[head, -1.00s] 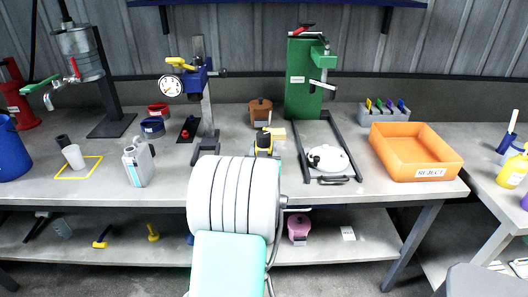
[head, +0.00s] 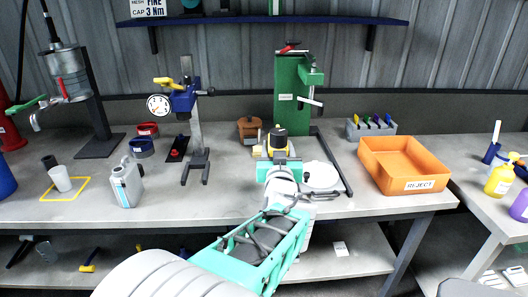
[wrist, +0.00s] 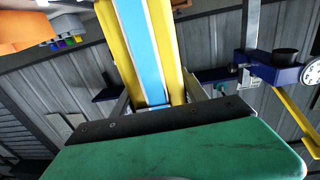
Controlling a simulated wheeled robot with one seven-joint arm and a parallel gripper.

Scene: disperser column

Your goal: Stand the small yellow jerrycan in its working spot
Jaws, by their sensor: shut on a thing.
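The small yellow jerrycan (head: 258,151) shows in the head view at the middle of the bench, mostly hidden by my gripper. A black cap (head: 279,133) shows above it. My gripper (head: 279,158) is shut on the jerrycan. In the wrist view the jerrycan (wrist: 180,65) fills the upper middle, with a light blue strip down its side. I cannot tell whether its base touches the bench. A yellow outlined square (head: 66,195) lies on the bench at the left, with a white cup (head: 61,178) standing in it and a dark cup beside that.
A grey jerrycan (head: 127,184) stands right of the square. A gauge stand (head: 194,120) and a green press (head: 292,95) rise behind. A white round plate (head: 321,176) lies right of my gripper. An orange reject bin (head: 405,165) stands at the right. Bench between grey can and gripper is fairly clear.

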